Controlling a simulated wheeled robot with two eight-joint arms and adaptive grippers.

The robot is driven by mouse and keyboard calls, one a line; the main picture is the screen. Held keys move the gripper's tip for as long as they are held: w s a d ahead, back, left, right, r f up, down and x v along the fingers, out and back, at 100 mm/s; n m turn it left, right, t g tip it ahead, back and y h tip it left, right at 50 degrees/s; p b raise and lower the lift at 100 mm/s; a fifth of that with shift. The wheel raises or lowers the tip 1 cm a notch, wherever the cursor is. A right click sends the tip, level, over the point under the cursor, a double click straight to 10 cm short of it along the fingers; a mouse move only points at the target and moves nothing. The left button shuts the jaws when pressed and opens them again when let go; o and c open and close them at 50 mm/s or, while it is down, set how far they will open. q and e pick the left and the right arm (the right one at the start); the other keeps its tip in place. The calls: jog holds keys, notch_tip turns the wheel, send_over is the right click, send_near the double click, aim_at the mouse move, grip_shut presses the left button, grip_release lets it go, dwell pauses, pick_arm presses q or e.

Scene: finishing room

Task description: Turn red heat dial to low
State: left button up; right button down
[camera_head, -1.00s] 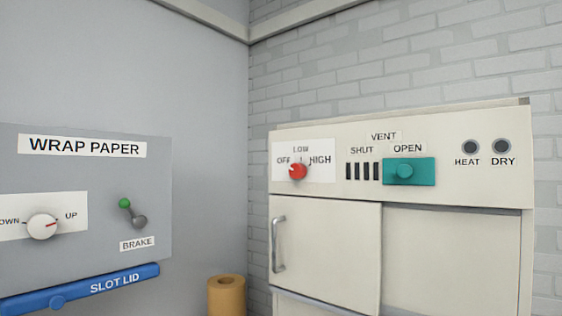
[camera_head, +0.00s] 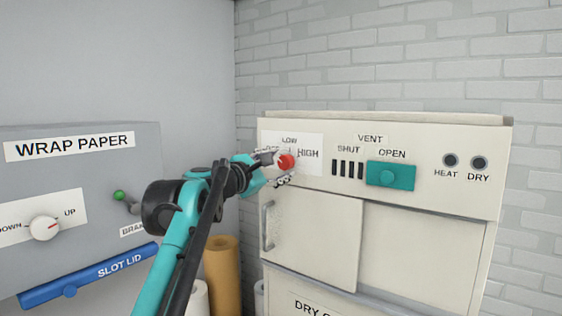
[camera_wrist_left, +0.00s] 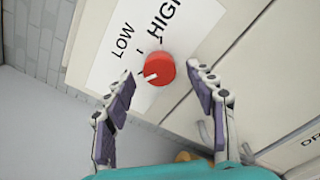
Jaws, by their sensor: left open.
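The red heat dial (camera_head: 287,161) is on a white label plate (camera_head: 311,140) at the upper left of the cream cabinet, with LOW above and HIGH to its right. In the left wrist view the round red dial (camera_wrist_left: 162,70) shows a white pointer aimed to the lower left, away from the LOW and HIGH ticks. My left gripper (camera_head: 272,167) is at the dial and partly covers the OFF word. In the wrist view my left gripper (camera_wrist_left: 161,77) is open, one finger on each side of the dial, with gaps visible. My right gripper is not in view.
A teal vent slider (camera_head: 390,176) is at OPEN, right of the dial. The cabinet door handle (camera_head: 267,226) is below the gripper. A grey WRAP PAPER panel (camera_head: 90,170) with a knob and brake lever stands left. A brown roll (camera_head: 222,270) stands behind my arm.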

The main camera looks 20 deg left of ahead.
pick_arm(q)
jog(key=shift+x, duration=0.9)
jog(key=c, duration=1.2)
jog(key=shift+o, duration=0.2)
